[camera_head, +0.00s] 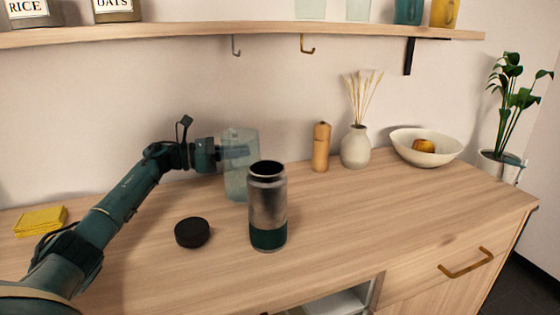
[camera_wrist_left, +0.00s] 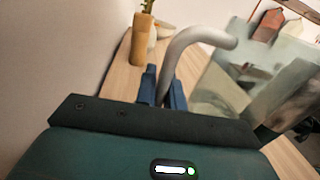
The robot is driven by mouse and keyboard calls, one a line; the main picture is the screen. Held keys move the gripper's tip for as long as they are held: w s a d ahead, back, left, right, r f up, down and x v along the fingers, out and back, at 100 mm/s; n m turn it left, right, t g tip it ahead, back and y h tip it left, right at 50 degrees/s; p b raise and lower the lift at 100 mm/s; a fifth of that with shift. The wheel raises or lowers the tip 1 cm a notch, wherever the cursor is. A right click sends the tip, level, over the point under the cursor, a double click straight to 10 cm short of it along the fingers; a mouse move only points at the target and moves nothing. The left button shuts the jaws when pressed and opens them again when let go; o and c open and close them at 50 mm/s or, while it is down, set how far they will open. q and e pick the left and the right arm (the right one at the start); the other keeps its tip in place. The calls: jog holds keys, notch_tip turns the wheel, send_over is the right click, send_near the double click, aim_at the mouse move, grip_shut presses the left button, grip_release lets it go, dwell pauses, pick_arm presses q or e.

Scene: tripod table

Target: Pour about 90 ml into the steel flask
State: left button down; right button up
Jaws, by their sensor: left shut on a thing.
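The steel flask (camera_head: 267,202) stands upright and open on the counter, with a bare steel body, a dark green base and a dark mouth. A clear, bluish glass jug (camera_head: 236,182) is behind and left of it, roughly upright; the flask covers part of it. My left gripper (camera_head: 222,153) is shut on the jug's handle. In the left wrist view, the gripper fingers (camera_wrist_left: 163,90) are around the curved grey handle (camera_wrist_left: 184,48), with the jug (camera_wrist_left: 262,80) to the right. I cannot tell the liquid level or whether the jug touches the counter. My right gripper is not in view.
A black lid (camera_head: 192,232) lies left of the flask. A wooden mill (camera_head: 321,148), a vase (camera_head: 355,149) and a bowl (camera_head: 424,149) stand behind right. Yellow cloths (camera_head: 40,221) lie far left. A shelf (camera_head: 250,29) with hooks hangs above. The counter right of the flask is clear.

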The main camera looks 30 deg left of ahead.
pick_arm(q)
jog(key=shift+w+f, duration=0.1)
jog(key=shift+w, duration=0.25)
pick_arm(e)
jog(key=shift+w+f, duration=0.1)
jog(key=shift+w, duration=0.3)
